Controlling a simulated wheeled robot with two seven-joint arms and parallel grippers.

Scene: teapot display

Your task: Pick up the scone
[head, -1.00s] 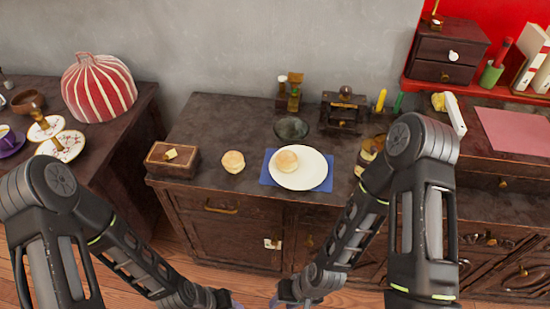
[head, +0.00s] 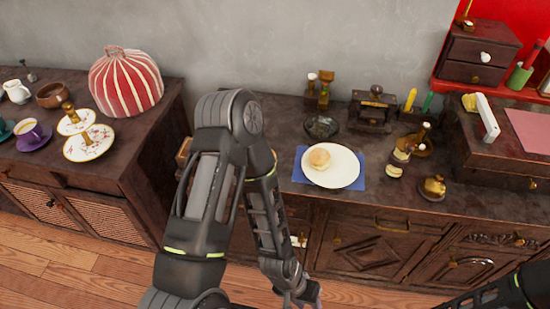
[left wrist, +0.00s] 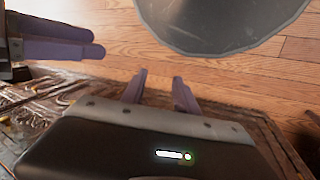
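A round golden scone (head: 319,159) sits on a white plate (head: 345,172), on the left part of the plate. The plate lies on a blue mat (head: 300,176) on the dark cabinet top. My left arm crosses the middle of the head view, with its hand low in front of the cabinet, below and apart from the plate. In the left wrist view, my left gripper (left wrist: 158,82) has its purple fingers apart with nothing between them. Another pair of purple fingers (left wrist: 62,40), seemingly my right gripper, shows at the left; its opening is unclear. No scone shows there.
A dark glass bowl (head: 321,126) stands behind the plate, and a small dark machine (head: 372,110) stands to its right. Bottles (head: 399,160) and a gold pot (head: 433,187) stand right of the plate. A striped dome (head: 125,82) and saucers occupy the left cabinet.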

